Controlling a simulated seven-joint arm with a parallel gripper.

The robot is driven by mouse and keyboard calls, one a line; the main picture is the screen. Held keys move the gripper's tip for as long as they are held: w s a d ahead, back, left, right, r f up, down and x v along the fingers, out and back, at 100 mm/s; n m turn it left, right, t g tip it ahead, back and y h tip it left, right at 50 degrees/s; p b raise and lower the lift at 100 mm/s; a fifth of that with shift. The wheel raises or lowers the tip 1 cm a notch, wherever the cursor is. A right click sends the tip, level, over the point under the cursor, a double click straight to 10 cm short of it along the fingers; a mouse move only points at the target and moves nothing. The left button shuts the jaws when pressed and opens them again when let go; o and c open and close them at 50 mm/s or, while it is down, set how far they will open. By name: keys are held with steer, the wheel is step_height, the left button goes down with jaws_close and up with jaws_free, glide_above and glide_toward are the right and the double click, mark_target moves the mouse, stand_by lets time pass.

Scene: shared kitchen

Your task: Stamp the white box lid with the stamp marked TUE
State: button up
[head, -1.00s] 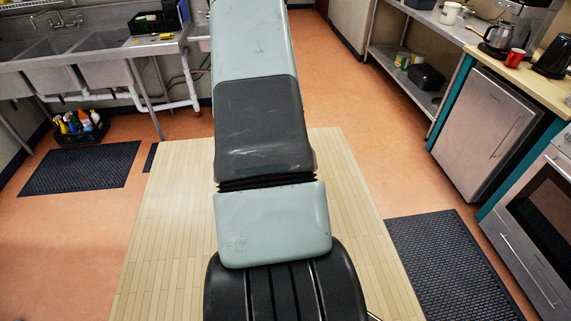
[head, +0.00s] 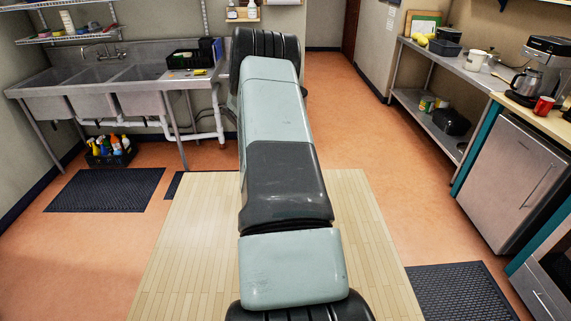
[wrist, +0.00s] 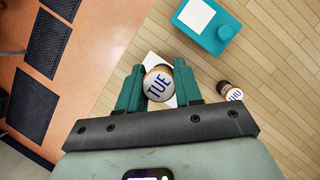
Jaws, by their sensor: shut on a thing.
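In the wrist view, my gripper (wrist: 159,66) has its teal fingers shut on the sides of the round stamp marked TUE (wrist: 158,84). The blue letters on its white top face the camera. A flat white surface (wrist: 152,58), possibly the white box lid, shows behind the stamp and is partly hidden by it and the fingers. I cannot tell whether the stamp touches it. A second, dark-sided stamp (wrist: 231,93) with a lettered white top, seemingly THU, stands to the right. In the head view, my arm hides the gripper and these things.
The pale wooden top (wrist: 275,75) is otherwise mostly clear. The head view shows sinks (head: 90,95) at left and a steel shelf (head: 435,120) at right.

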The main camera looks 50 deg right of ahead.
steer(key=shift+w+a, duration=0.35)
steer(key=shift+w, duration=0.55)
steer(key=shift+f, duration=2)
steer(key=shift+f, duration=0.6)
step_height(320, 180, up, 7)
steer(key=shift+r, duration=0.1)
steer(key=shift+a, duration=0.1)
stand_by(0.6)
